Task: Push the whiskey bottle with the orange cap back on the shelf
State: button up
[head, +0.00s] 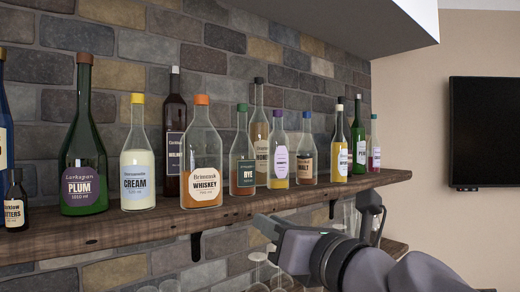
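The whiskey bottle (203,150) is clear glass with an orange cap and a cream label reading "WHISKEY". It stands upright on the wooden shelf (150,226), close to the front edge and forward of its neighbours. Its base overhangs or meets the edge; I cannot tell which. My gripper (285,228) is in front of the shelf, at lower right of the bottle and below the shelf top. It is apart from the bottle. Its fingers are seen from behind and partly hidden, so their opening is unclear.
A cream bottle (138,165) and a green plum bottle (84,150) stand left of it. A dark bottle (174,135) is behind-left, a rye bottle (242,160) right. More bottles line the shelf to the right. Glasses (262,262) stand below. A brick wall (280,60) is behind.

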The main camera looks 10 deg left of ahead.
notch_tip(320, 180, up, 3)
jog(key=a+n+g+p, duration=0.1)
jog(key=a+n, duration=0.1)
jog(key=n, duration=0.1)
jog(key=n+g+y, duration=0.1)
send_near(207, 193)
jog(key=x, duration=0.5)
jog(key=shift+d+f, duration=0.1)
jog(key=shift+f, duration=0.1)
jog(key=shift+x, duration=1.15)
jog(key=shift+w+r+p, duration=0.1)
jog(key=shift+w+p, duration=0.1)
jog(key=shift+p, duration=0.1)
jog(key=shift+w+a, duration=0.4)
jog(key=shift+a, duration=0.2)
jog(key=shift+a, duration=0.1)
